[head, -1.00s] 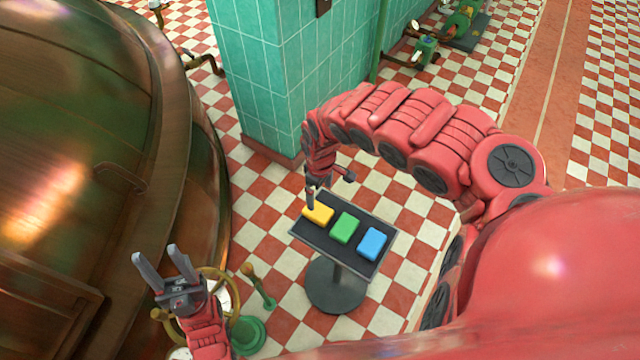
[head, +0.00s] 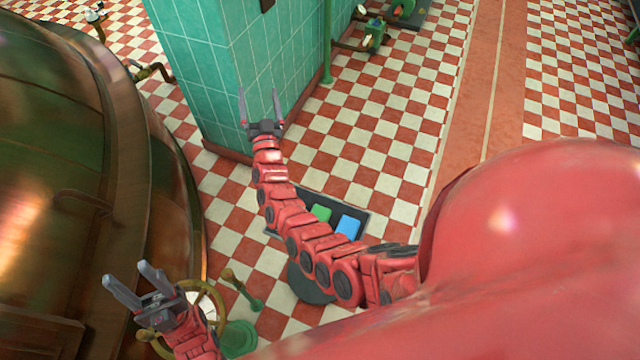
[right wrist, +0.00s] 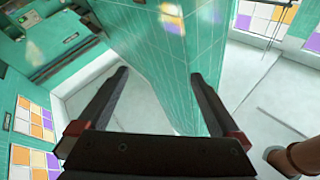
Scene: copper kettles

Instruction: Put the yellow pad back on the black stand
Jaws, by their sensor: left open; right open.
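The black stand's tilted top (head: 345,208) shows partly behind my right arm in the head view. A green pad (head: 321,213) and a blue pad (head: 348,227) lie on it. The yellow pad does not show now; my right arm covers the left part of the top. My right gripper (head: 259,93) is open, beyond the stand and in front of the teal pillar. The right wrist view shows its open fingers (right wrist: 158,75) with nothing between them. My left gripper (head: 127,272) is open and empty at the lower left, well apart from the stand.
A teal tiled pillar (head: 205,75) rises beyond the stand. A large copper kettle (head: 50,150) fills the left side. A green pedestal with a valve wheel (head: 240,338) is near my left gripper.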

